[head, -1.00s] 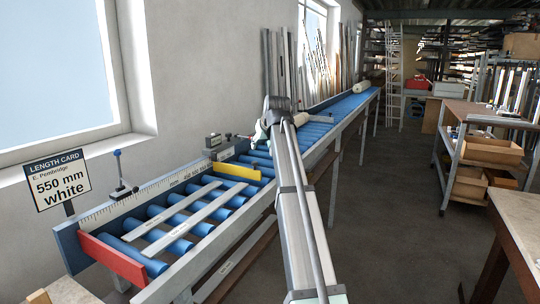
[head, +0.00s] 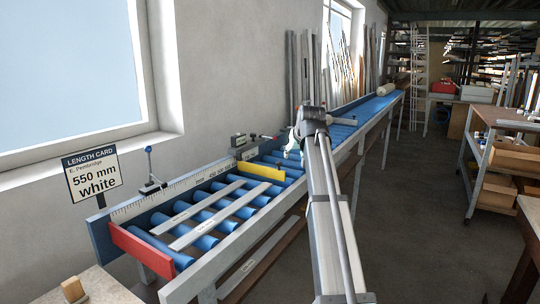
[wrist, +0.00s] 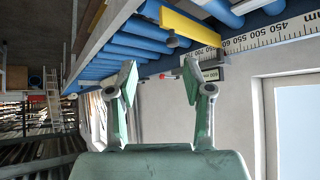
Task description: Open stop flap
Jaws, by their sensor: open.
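A yellow flap (head: 262,171) stands across the blue roller track, next to the scale. It also shows at the top of the wrist view (wrist: 190,27), with a round dark knob near its lower edge. A red plate (head: 142,253) closes the near end of the track. My gripper (wrist: 162,75) is open and empty, its pale green fingers apart. In the head view my gripper (head: 296,141) is small and partly hidden by my arm, above the track beyond the yellow flap. In the wrist view the flap lies beyond the fingertips, with no contact visible.
Two white profiles (head: 220,215) lie on the near rollers. A dark device (head: 240,141) sits on the wall-side rail; its display box (wrist: 209,73) shows behind the right finger in the wrist view. A length card (head: 92,175) reads 550 mm white.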

